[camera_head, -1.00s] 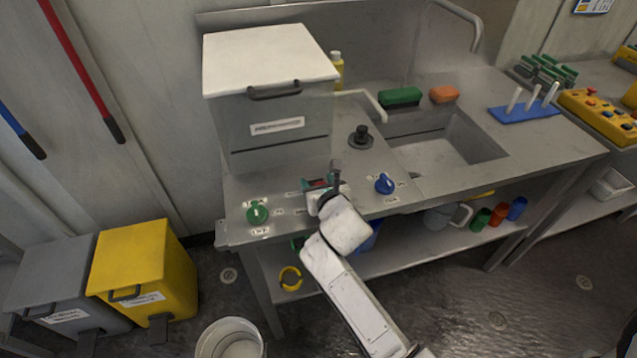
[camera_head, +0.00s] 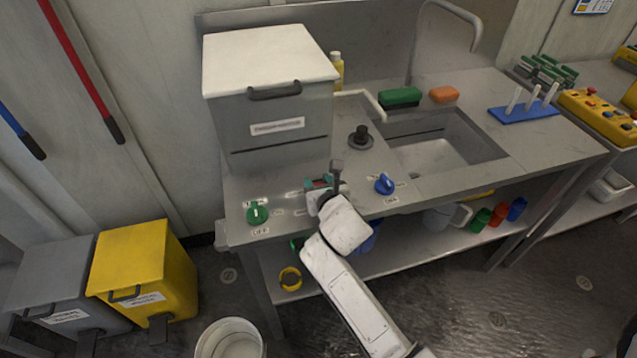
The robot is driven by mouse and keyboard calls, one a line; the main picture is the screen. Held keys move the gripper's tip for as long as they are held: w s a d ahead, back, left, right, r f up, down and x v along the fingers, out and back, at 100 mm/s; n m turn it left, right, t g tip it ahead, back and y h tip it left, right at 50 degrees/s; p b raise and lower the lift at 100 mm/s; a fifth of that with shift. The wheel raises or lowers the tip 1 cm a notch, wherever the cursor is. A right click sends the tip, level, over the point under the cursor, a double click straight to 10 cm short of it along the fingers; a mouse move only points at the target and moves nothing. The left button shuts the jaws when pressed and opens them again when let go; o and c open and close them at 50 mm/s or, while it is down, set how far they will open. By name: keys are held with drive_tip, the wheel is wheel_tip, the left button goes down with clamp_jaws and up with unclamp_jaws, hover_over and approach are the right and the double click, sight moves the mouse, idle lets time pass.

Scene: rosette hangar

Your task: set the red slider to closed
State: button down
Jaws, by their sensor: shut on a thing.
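My gripper (camera_head: 327,184) is at the front part of the counter, between a green knob and a blue knob.
The green knob (camera_head: 257,213) is left of my gripper and the blue knob (camera_head: 384,184) is close on its right. A grey box with a white lid (camera_head: 270,60) stands behind. A black knob (camera_head: 360,138) and a sink (camera_head: 440,150) lie back right.

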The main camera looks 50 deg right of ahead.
sight(315, 175)
drive_tip(key=shift+w, duration=0.1)
drive_tip(key=shift+w+d+p, duration=0.55)
drive_tip(key=shift+w+d, duration=0.25)
drive_tip(key=shift+w, duration=0.3)
drive_tip(key=c, duration=0.7)
unclamp_jaws()
drive_tip(key=v, duration=1)
drive_tip(key=shift+s+a+r, duration=0.1)
drive_tip(key=shift+s+a, duration=0.1)
drive_tip(key=shift+s, duration=0.05)
